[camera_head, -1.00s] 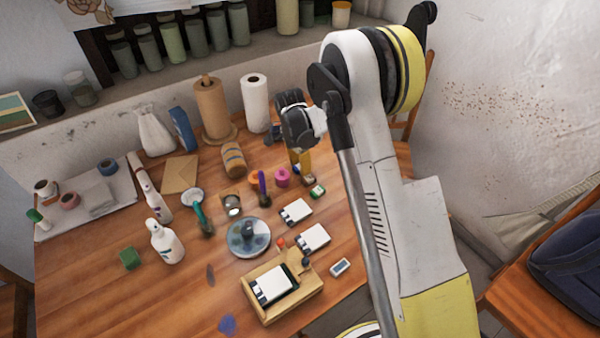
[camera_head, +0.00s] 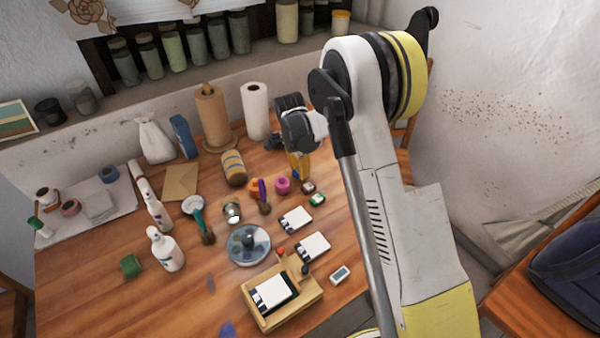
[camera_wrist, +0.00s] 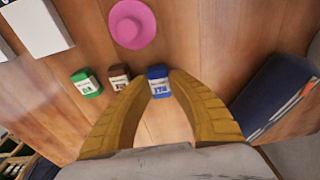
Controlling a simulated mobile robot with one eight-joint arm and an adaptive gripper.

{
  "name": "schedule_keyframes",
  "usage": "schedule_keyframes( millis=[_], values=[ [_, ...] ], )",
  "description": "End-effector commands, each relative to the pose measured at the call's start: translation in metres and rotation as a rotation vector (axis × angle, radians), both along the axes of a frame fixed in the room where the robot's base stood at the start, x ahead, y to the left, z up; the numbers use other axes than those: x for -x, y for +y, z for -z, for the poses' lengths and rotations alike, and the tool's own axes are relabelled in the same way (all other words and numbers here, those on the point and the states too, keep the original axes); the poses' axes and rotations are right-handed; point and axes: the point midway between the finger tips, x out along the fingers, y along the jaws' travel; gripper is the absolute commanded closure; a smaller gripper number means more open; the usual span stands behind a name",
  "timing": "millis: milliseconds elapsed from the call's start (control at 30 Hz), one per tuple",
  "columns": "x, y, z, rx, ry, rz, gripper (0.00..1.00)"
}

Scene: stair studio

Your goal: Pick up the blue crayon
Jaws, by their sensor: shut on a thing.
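The blue crayon (camera_wrist: 158,79) is a short, chunky blue piece with a pale label. In the wrist view it sits between the tips of my gripper's two yellow-brown fingers (camera_wrist: 159,88), which are shut on it. In the head view my gripper (camera_head: 298,172) points down over the back right of the wooden table, with a bit of blue crayon (camera_head: 295,175) at its tips. Whether the crayon touches the table is hard to tell. A brown crayon (camera_wrist: 119,76) and a green crayon (camera_wrist: 87,83) lie to its left in the wrist view.
A pink round thing (camera_wrist: 132,24) lies close by. A dark blue book-like thing (camera_wrist: 275,95) is at the right in the wrist view. White-labelled disks (camera_head: 312,245), a wooden tray (camera_head: 310,302) and a paper roll (camera_head: 256,112) stand around.

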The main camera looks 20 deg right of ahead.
Motion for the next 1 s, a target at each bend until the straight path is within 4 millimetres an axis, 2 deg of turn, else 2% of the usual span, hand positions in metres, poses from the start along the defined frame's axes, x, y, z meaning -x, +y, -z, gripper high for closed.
schedule_keyframes(
  millis=[33, 133, 500, 700, 1000],
  values=[
    [0.0, 0.0, -0.012, 0.0, 0.0, 0.0, 0.99],
    [0.002, -0.001, -0.031, 0.0, 0.001, 0.001, 0.99],
    [0.072, -0.05, -0.078, 0.0, 0.001, 0.003, 0.99],
    [0.092, -0.063, -0.091, 0.0, 0.001, 0.002, 0.99],
    [0.096, -0.066, -0.092, 0.0, 0.0, 0.0, 0.99]
  ],
)
